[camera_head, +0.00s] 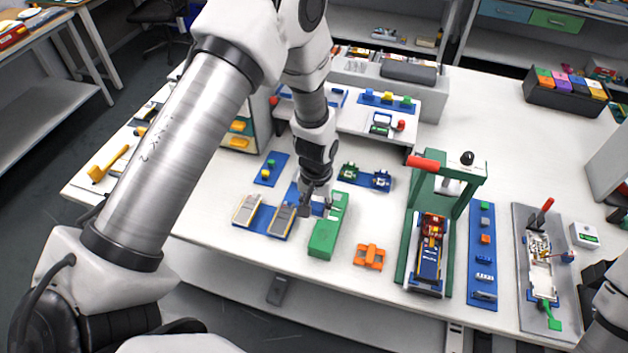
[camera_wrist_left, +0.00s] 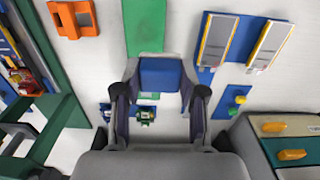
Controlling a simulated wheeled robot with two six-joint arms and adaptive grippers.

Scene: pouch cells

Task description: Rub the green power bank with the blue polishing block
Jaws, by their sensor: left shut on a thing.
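The green power bank (camera_head: 323,238) lies near the table's front edge, below and just right of my left gripper (camera_head: 318,207). In the left wrist view, a green surface (camera_wrist_left: 143,22) runs down from the top edge to the block. My left gripper points down and is shut on the blue polishing block (camera_wrist_left: 161,73), seen between its fingers in the wrist view. The block overlaps the end of the green surface there; I cannot tell whether they touch. In the head view, the gripper mostly hides the block. My right gripper is not in view.
Two grey-topped pouch cells (camera_head: 282,220) on blue holders stand left of the gripper. An orange part (camera_head: 369,257) lies to the right, then a green press frame (camera_head: 455,215). Small green parts on a blue plate (camera_head: 364,179) are behind. White table is clear around the orange part.

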